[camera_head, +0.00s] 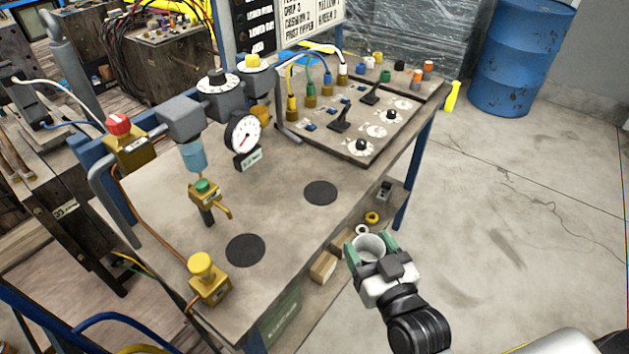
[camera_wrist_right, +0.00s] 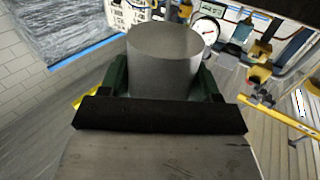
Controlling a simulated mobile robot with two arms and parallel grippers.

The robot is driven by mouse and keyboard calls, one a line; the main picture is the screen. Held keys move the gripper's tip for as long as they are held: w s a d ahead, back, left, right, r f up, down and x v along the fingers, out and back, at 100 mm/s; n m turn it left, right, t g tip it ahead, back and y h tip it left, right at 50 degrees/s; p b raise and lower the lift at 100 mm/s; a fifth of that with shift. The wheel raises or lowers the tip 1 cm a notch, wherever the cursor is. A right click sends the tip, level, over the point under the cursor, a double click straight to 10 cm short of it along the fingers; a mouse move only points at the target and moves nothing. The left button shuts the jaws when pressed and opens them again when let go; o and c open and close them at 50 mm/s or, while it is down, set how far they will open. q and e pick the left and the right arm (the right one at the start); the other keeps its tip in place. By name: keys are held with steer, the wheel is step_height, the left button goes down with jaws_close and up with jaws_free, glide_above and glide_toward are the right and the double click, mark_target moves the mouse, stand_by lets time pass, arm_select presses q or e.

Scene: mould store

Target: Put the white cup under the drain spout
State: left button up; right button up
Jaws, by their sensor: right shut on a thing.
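The white cup (camera_head: 369,247) is between the fingers of my right gripper (camera_head: 371,250), off the right edge of the bench. In the right wrist view the cup (camera_wrist_right: 165,62) looks pale grey, with the green fingers on both its sides. My right gripper is shut on it. The drain spout (camera_head: 224,211) is a small brass tap with a green knob, below a blue-tinted bowl on the bench, left of the cup. A round black pad (camera_head: 245,250) lies near the spout, and a second black pad (camera_head: 320,192) lies farther right. My left gripper is not seen.
The bench top (camera_head: 285,222) is clear around the pads. A pressure gauge (camera_head: 243,134), a red-knob valve (camera_head: 120,125) and a yellow-knob block (camera_head: 204,272) stand on it. A sloped control panel (camera_head: 365,120) is at the back. A blue drum (camera_head: 520,55) stands on open floor.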

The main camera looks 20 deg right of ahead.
mark_target(373, 242)
steer(key=shift+w+d+f+n+y+b, duration=0.3)
steer(key=shift+w+d+n+y, duration=0.1)
steer(key=shift+w+y, duration=0.2)
steer(key=shift+w+d+f+n+y+b, duration=0.2)
steer(key=shift+w+d+f+n+y, duration=0.1)
steer(key=shift+w+d+n+y, duration=0.25)
steer(key=shift+w+d+r+n+g+y, duration=0.1)
steer(key=shift+w+n+g+y, duration=0.2)
steer(key=shift+w+y, duration=0.25)
steer(key=p+x, duration=0.1)
steer(key=x, duration=1.3)
steer(key=shift+w, duration=0.1)
steer(key=p+x, duration=0.1)
steer(key=x, duration=0.2)
steer(key=shift+w+r, duration=0.15)
steer(key=shift+w, duration=0.25)
